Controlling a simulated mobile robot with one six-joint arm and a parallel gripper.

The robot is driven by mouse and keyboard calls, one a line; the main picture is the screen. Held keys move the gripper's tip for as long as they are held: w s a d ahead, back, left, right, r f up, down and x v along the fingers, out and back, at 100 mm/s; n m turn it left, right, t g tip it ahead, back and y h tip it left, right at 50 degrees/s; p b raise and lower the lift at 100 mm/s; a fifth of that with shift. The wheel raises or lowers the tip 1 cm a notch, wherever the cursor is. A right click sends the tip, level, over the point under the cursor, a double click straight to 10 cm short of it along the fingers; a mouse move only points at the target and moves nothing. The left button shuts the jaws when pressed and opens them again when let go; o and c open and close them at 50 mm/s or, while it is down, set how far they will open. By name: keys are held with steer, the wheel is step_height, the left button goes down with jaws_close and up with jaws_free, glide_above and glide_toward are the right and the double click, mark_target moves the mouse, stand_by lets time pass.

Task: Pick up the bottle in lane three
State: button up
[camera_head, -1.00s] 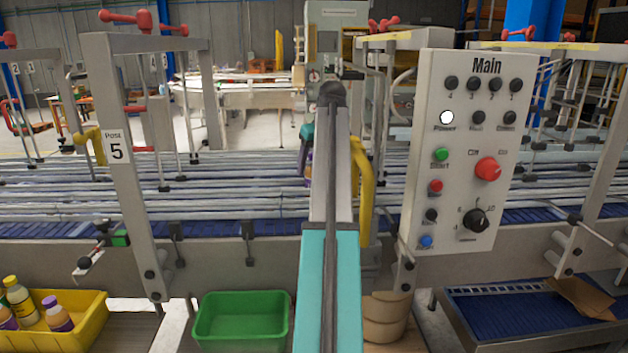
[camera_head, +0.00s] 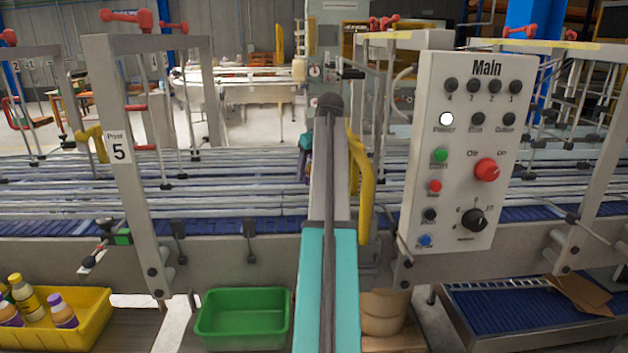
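My arm reaches forward over the conveyor from the bottom middle of the view. Its far end hides most of what lies beyond it. A small teal and purple shape (camera_head: 305,155) shows just left of the arm among the lanes; I cannot tell whether it is the bottle or part of my gripper. My gripper's fingers are hidden behind the arm, so I cannot see whether they are open or shut. The conveyor lanes (camera_head: 240,182) run left to right, divided by several pale rails.
A control panel marked Main (camera_head: 470,150) stands close on the right of my arm. A post marked 5 (camera_head: 128,180) stands on the left. Below are a yellow crate (camera_head: 88,335) with several bottles (camera_head: 28,302) and an empty green bin (camera_head: 243,335). A yellow bar (camera_head: 364,200) is beside the arm.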

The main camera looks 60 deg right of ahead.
steer(key=c, duration=1.4)
steer(key=shift+o, duration=0.2)
steer(key=shift+r, duration=0.15)
step_height(320, 180, up, 10)
steer(key=b, duration=0.3)
steer(key=shift+b, duration=0.4)
